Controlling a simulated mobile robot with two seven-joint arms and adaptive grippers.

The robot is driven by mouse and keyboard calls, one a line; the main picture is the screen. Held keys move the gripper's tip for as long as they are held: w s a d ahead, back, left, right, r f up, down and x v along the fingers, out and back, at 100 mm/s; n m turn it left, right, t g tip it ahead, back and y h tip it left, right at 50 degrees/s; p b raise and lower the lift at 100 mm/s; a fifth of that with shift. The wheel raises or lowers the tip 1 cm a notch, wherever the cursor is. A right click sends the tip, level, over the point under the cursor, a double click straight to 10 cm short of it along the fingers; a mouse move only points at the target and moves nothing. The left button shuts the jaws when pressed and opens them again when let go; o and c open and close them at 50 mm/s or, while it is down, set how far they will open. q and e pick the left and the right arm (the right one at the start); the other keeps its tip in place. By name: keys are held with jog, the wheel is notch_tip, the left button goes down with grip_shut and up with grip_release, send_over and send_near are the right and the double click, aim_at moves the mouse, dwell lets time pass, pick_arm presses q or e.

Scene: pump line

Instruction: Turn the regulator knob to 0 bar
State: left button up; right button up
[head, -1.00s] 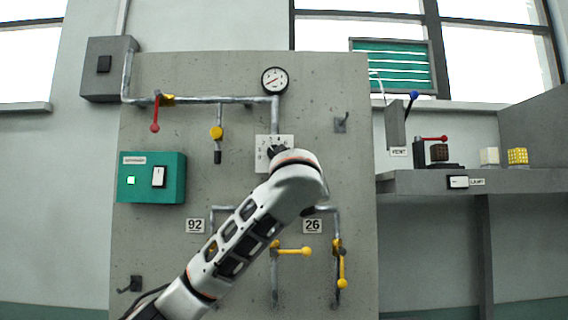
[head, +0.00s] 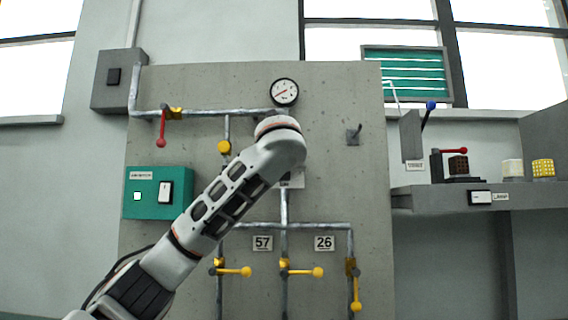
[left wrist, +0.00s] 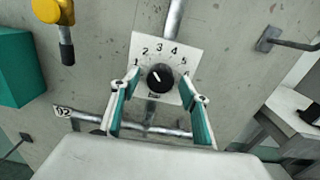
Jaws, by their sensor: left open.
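The regulator knob (left wrist: 160,77) is black and round, on a white dial plate (left wrist: 141,49) with numbers 1 to 5 visible. Its white mark points up and left, roughly between 1 and 2; the exact setting is hard to read. My left gripper (left wrist: 160,88) is open, its teal-lined fingers on either side of the knob in the left wrist view. I cannot tell whether they touch it. In the head view my arm hides the knob and gripper; only a lower piece of the plate (head: 296,178) shows. My right gripper is not in view.
A pressure gauge (head: 284,92) with a red needle sits above the knob. Pipes with a red-handled valve (head: 162,128) and several yellow handles (head: 303,272) surround it. A green switch box (head: 157,193) is at left; a shelf (head: 440,200) is at right.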

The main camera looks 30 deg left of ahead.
pick_arm(q)
jog(key=shift+w+a, duration=0.1)
jog(key=shift+w, duration=0.15)
jog(key=c, duration=1.1)
